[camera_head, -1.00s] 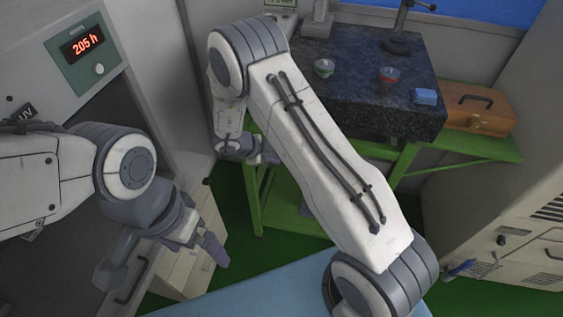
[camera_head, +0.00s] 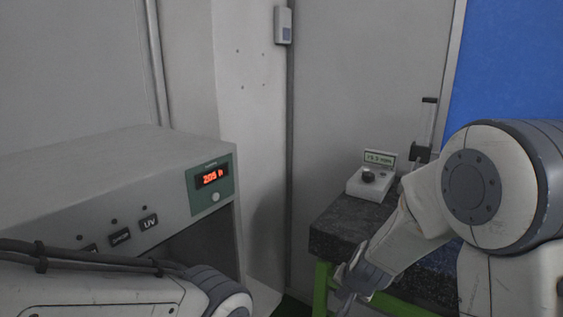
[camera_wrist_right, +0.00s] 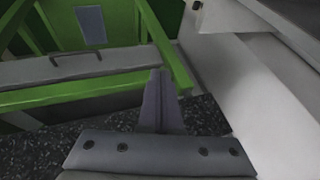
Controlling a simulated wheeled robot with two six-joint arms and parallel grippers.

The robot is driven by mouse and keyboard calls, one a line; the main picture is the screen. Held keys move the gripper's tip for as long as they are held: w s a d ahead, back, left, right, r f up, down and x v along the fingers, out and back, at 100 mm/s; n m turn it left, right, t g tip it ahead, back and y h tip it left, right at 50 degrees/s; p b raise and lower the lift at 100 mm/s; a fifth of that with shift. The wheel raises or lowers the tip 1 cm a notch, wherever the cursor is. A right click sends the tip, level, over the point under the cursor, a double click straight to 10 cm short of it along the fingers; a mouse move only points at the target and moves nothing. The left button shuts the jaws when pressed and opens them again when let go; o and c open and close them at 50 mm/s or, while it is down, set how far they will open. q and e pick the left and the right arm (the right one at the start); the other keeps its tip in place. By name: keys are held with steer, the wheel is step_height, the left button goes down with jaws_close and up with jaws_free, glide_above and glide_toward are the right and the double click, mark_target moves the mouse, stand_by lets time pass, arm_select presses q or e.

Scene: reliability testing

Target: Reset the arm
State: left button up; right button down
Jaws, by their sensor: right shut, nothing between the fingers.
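My right arm comes in from the right in the head view, its white and grey links large in front of the dark granite-topped table (camera_head: 340,222). My right gripper (camera_head: 347,287) is low in the head view, near the left end of that table. In the right wrist view the fingers of my right gripper (camera_wrist_right: 160,92) are together, with nothing between them. My left arm crosses the bottom left of the head view; its gripper is out of the picture.
A grey cabinet (camera_head: 110,195) with a red display (camera_head: 212,177) stands at the left. A small white instrument (camera_head: 370,184) with a green readout and a dark stand (camera_head: 425,140) are on the granite. Green table frame (camera_wrist_right: 172,60) shows close in the wrist view.

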steer(key=s+d+r+n+g, duration=0.1)
steer(key=s+d+n+g, duration=0.25)
steer(key=s+n, duration=0.65)
steer(key=s+a+r+n+g, duration=0.1)
steer(key=s+a+r+n, duration=0.1)
steer(key=s+a, duration=0.4)
steer(key=s+a+r+n+g, duration=0.1)
steer(key=s+a+r+n, duration=0.1)
steer(key=s+a+r, duration=0.2)
steer(key=s+a, duration=0.3)
steer(key=s, duration=0.4)
steer(key=shift+s, duration=0.15)
steer(key=shift+g, duration=0.25)
